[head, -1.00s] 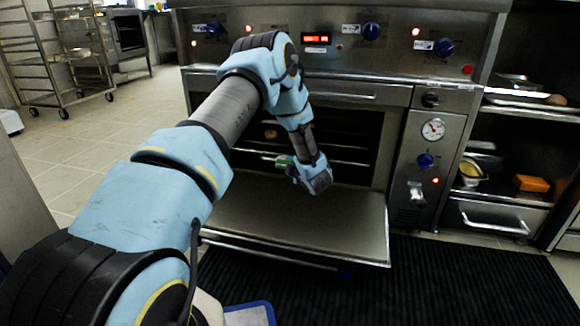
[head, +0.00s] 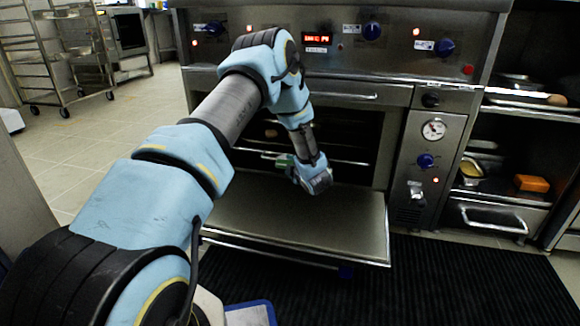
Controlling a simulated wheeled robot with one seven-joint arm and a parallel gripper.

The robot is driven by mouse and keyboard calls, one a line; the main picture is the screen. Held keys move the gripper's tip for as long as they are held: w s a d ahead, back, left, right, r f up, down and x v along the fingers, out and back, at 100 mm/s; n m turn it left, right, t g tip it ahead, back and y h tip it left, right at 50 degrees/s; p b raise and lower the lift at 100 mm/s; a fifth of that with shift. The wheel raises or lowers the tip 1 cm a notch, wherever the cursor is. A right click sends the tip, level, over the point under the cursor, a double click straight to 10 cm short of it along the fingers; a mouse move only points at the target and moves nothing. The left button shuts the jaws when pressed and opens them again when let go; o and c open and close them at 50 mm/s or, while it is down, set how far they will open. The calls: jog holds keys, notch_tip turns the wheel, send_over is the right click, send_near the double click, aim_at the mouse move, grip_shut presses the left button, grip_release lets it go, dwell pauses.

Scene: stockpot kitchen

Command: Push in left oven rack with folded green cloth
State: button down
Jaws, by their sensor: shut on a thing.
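The oven's door (head: 330,215) is folded down and lies open. Inside the dark oven, metal rack bars (head: 345,160) show behind and beside my wrist, with a small brown item (head: 271,133) on the left. My gripper (head: 290,164) is at the oven opening, its fingers mostly hidden by my own wrist. A small patch of green cloth (head: 283,162) shows at the gripper, at the front of the rack. The gripper is shut on the cloth. Whether the cloth touches the rack bar cannot be told.
The control panel with blue knobs (head: 371,31) is above the oven. A side panel with a gauge (head: 433,129) is to the right, then shelves with an orange block (head: 531,183). A wheeled rack (head: 72,60) stands far left. A black ribbed mat (head: 450,285) covers the floor in front.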

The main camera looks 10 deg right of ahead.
jog(key=shift+s+a+r+p, duration=0.25)
jog(key=shift+s+p, duration=0.15)
jog(key=shift+s, duration=0.05)
jog(key=shift+s+a+r+p, duration=0.2)
jog(key=shift+s+a+p, duration=0.05)
jog(key=shift+s+p, duration=0.15)
dwell(1.6)
jog(key=shift+s+a+r, duration=0.1)
jog(key=shift+s+r, duration=0.1)
jog(key=shift+s, duration=0.05)
jog(key=shift+s+a+r+p, duration=0.25)
jog(key=shift+s+a+p, duration=0.15)
jog(key=shift+s, duration=0.2)
jog(key=shift+s+a+r+p, duration=0.25)
jog(key=shift+s+p, duration=0.25)
jog(key=shift+s, duration=0.1)
jog(key=shift+s+a+r+p, duration=0.25)
jog(key=shift+s+a+p, duration=0.15)
jog(key=shift+s, duration=0.2)
